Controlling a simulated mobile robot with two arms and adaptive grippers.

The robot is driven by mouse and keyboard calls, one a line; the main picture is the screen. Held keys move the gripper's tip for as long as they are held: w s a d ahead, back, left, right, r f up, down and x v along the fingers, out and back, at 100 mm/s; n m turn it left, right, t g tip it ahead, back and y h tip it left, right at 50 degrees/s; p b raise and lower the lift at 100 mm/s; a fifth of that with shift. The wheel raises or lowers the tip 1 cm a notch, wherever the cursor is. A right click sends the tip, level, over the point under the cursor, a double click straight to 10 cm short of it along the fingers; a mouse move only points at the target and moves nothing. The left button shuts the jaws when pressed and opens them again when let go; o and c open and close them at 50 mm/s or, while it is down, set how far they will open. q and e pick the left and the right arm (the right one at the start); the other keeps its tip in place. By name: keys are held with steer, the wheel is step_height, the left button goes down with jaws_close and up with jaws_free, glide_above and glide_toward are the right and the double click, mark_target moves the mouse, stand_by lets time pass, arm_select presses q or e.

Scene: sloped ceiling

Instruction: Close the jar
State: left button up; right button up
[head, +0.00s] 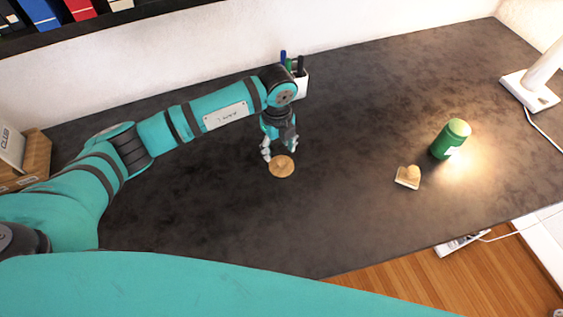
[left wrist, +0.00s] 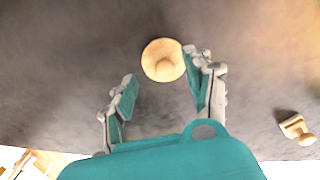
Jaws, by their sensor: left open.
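A round wooden lid (head: 282,167) with a small knob lies flat on the dark desk. It also shows in the left wrist view (left wrist: 163,60), at the tips of the fingers. My left gripper (head: 279,152) points down just behind the lid in the head view. Its two fingers (left wrist: 160,78) are spread and hold nothing. The right fingertip looks close to the lid's edge; I cannot tell whether they touch. A green jar-like container (head: 450,140) with a pale label stands to the right, near the lamp. My right gripper is out of view.
A small wooden stamp-like block with a knob (head: 408,177) lies between the lid and the green container. A white pen holder (head: 301,82) stands behind my left wrist by the wall. A white lamp (head: 530,90) stands at the right. The desk (head: 200,215) left of the lid is clear.

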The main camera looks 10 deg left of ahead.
mark_target(282, 159)
arm_select(q)
steer(key=shift+d+f, duration=0.1)
steer(key=shift+f, duration=0.05)
steer(key=f+p, duration=0.1)
steer(key=f, duration=0.2)
steer(key=shift+s+d+f+p, duration=0.2)
steer(key=shift+d+f+p, duration=0.1)
steer(key=shift+d+p, duration=0.1)
steer(key=shift+f, duration=0.65)
steer(key=shift+c, duration=1.2)
jaws_close()
